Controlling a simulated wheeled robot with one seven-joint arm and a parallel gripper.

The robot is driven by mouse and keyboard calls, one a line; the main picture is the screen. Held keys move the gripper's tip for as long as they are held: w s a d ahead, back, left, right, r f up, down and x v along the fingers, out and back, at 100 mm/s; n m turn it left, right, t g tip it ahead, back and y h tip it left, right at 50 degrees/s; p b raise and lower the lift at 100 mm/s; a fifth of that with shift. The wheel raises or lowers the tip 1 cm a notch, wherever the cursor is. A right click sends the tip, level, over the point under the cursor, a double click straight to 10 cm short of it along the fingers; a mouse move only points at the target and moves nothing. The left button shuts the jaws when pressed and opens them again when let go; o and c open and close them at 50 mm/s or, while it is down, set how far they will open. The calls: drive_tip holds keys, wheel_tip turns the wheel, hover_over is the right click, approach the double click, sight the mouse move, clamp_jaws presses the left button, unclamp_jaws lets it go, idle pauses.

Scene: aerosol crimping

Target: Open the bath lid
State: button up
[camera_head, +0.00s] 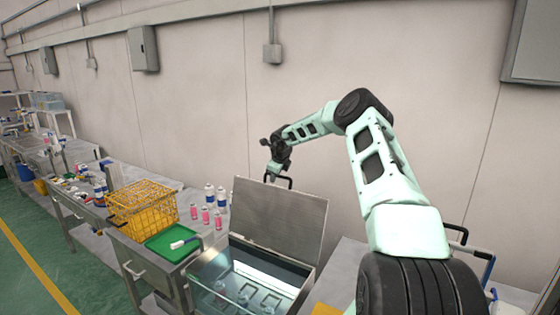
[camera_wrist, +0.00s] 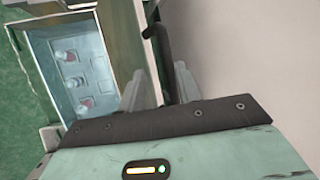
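The bath lid (camera_head: 279,221) stands raised, roughly upright at the back of the bath (camera_head: 211,271), whose inside is uncovered. Its dark handle (camera_head: 290,182) is at the lid's top edge. My gripper (camera_head: 273,176) is at this handle. In the wrist view, the dark handle bar (camera_wrist: 164,50) runs between the two fingers of my gripper (camera_wrist: 162,84), which look apart with a gap beside the bar. Whether a finger touches the bar is unclear. The open bath also shows in the wrist view (camera_wrist: 84,30), with several cans in the water.
A yellow wire basket (camera_head: 143,207) and a green tray (camera_head: 160,243) stand on the bench to the left. Pink cans (camera_head: 205,216) and white bottles (camera_head: 221,197) stand just left of the lid. A wall is behind; the space above the bath is clear.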

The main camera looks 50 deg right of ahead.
drive_tip(key=b+v, duration=0.5)
drive_tip(key=v, duration=1)
